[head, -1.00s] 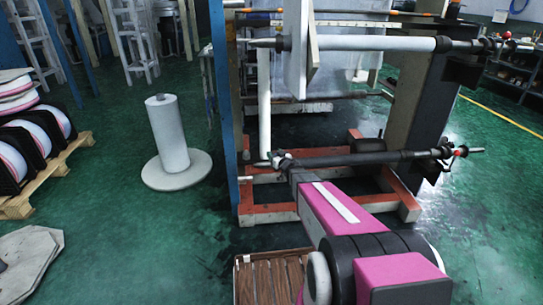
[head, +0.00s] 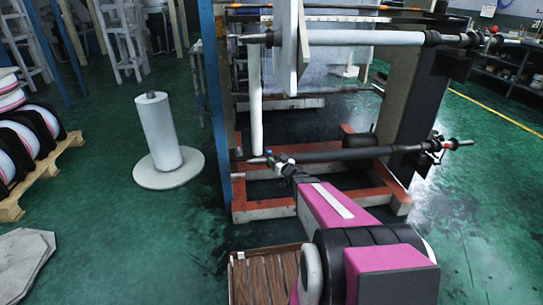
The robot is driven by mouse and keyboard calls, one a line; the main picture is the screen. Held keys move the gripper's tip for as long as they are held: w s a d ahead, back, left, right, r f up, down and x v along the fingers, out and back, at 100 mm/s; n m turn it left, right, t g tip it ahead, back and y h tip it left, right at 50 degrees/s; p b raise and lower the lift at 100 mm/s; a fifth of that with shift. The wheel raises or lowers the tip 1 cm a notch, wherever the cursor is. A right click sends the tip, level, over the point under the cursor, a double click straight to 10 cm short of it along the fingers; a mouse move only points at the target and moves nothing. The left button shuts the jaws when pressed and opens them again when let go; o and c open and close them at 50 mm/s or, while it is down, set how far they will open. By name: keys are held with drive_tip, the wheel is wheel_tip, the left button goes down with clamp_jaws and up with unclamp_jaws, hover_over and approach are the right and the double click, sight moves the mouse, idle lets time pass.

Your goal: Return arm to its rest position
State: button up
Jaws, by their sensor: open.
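My pink and black arm reaches forward from the lower right. My gripper (head: 272,160) is at its far end, small in the head view, with a small blue spot at its tip. It is open, and I see nothing held in it. It appears in front of the left end of the lower dark roller bar (head: 345,155) of the film tower. I cannot tell whether it touches the bar.
The tower's orange-red base frame (head: 270,208) and blue post (head: 216,110) stand close around the gripper. A white film roll (head: 158,130) stands on a round base at left. Green floor is open at right.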

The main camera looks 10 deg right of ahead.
drive_tip(key=s+d+m+g+h, duration=0.5)
drive_tip(key=s+g+h, duration=0.2)
drive_tip(key=s+h, duration=0.2)
drive_tip(key=s+a+g+y, duration=0.1)
drive_tip(key=s+a+g, duration=0.2)
drive_tip(key=s, duration=0.5)
drive_tip(key=s+a+g+y, duration=0.1)
drive_tip(key=s+a+g, duration=0.2)
drive_tip(key=s+g, duration=0.3)
drive_tip(key=s+r, duration=0.1)
drive_tip(key=s, duration=0.2)
drive_tip(key=shift+n+g, duration=0.3)
drive_tip(key=shift+c, duration=0.6)
